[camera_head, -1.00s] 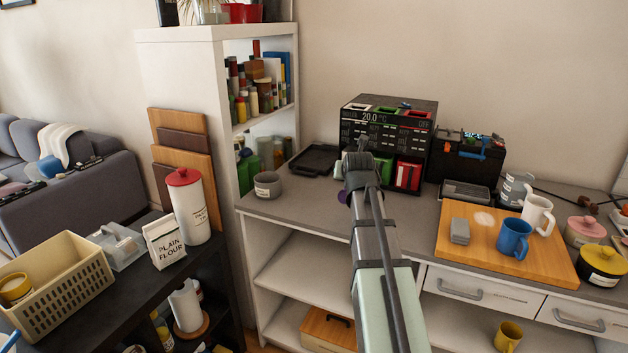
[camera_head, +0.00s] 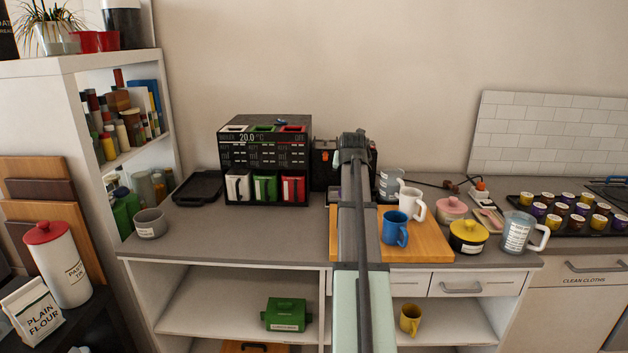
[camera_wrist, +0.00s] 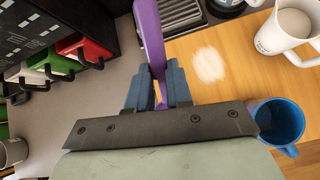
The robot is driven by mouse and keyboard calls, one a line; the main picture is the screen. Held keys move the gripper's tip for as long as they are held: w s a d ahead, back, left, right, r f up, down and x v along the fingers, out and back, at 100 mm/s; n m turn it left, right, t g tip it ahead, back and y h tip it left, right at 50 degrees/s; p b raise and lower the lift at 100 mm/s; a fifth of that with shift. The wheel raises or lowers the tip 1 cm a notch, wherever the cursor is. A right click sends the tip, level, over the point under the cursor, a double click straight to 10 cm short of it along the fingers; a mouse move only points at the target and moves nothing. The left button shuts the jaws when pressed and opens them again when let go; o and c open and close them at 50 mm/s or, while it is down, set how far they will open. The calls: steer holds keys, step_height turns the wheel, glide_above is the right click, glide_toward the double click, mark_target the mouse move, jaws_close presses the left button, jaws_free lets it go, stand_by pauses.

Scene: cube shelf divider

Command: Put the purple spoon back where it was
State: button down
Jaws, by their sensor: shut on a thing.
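The purple spoon (camera_wrist: 148,36) is held between the blue fingers of my gripper (camera_wrist: 158,88) in the wrist view. Its long purple part reaches up past the picture's top edge, and a small bit shows below the fingers. Which end is which I cannot tell. The gripper is above the left part of the wooden board (camera_wrist: 189,52) and the grey counter. In the head view my arm hides the fingers and most of the spoon.
A blue mug (camera_head: 395,229) and a white mug (camera_head: 411,203) stand on the board close to my gripper. A black dispenser (camera_head: 264,155) with coloured containers is at the left. A yellow-lidded pot (camera_head: 468,236) and a capsule tray (camera_head: 570,227) are to the right.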

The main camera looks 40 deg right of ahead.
steer(key=s+d+m+g, duration=0.4)
steer(key=s+d, duration=1.8)
steer(key=m+g+y, duration=0.2)
steer(key=m+y, duration=0.1)
steer(key=y, duration=0.3)
glide_above(435, 239)
step_height(435, 239, down, 7)
steer(key=shift+a+f, duration=0.15)
steer(key=shift+f, duration=4)
steer(key=shift+f, duration=0.25)
steer(key=c, duration=1.4)
jaws_free()
